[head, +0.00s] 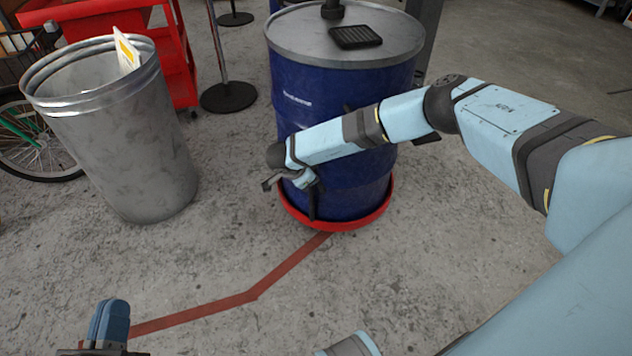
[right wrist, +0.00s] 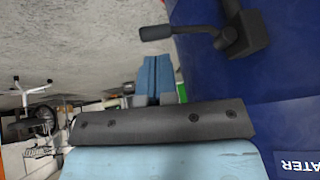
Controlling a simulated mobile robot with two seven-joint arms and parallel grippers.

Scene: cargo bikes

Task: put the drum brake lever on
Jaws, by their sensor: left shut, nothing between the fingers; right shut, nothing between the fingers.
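The black drum brake lever (right wrist: 235,35) is mounted on the blue drum (head: 300,110) and shows at the top of the right wrist view. Its handle sticks out from the drum wall, roughly sideways in that picture. In the head view my right arm covers most of it; a dark piece (head: 426,138) at the drum's right edge looks like the handle. My right gripper (right wrist: 155,62) is shut and empty beside the drum, with its fingertips short of the handle and not touching it. My left gripper (head: 110,305) is shut and empty, low at the left, away from the drum.
The drum stands in a red round base (head: 345,222) and carries a black grate (head: 355,37) on its lid. A metal bin (head: 125,140) stands to its left, with a red cart (head: 178,60) and a bike wheel (head: 35,145) behind. The floor in front is clear.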

